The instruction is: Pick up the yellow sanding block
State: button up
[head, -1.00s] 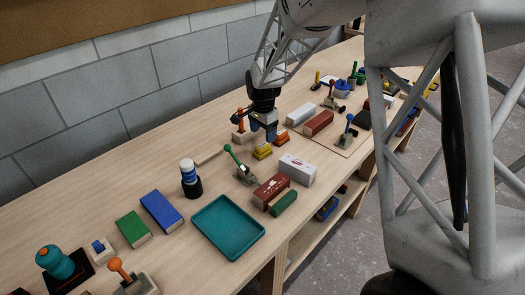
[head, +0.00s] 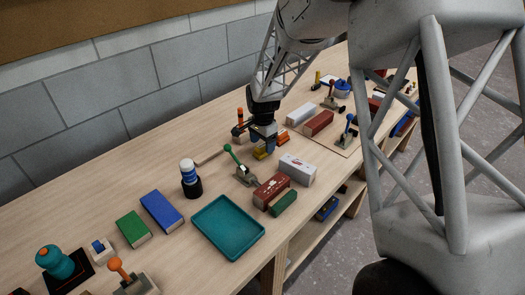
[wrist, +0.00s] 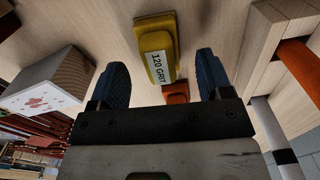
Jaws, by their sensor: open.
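The yellow sanding block (wrist: 155,40) lies on the bench and carries a white "120 GRIT" label in the wrist view. In the head view the yellow block (head: 261,154) shows just below my gripper, partly hidden by it. My gripper (wrist: 160,80) is open, with its blue fingers apart, and the block shows between and beyond the fingertips. In the head view my gripper (head: 262,140) is low over the block. I cannot tell whether the fingers touch the block.
An orange block (head: 282,137) lies close behind the yellow one. A white box (head: 297,169), a green-knobbed clamp (head: 240,168) and an orange-handled wooden tool (head: 240,126) stand around it. A teal tray (head: 228,228) lies nearer. Bench space left of the gripper is mostly clear.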

aim_at(262, 145)
jog(key=shift+f, duration=1.6)
jog(key=shift+c, duration=0.3)
jog(key=c, duration=1)
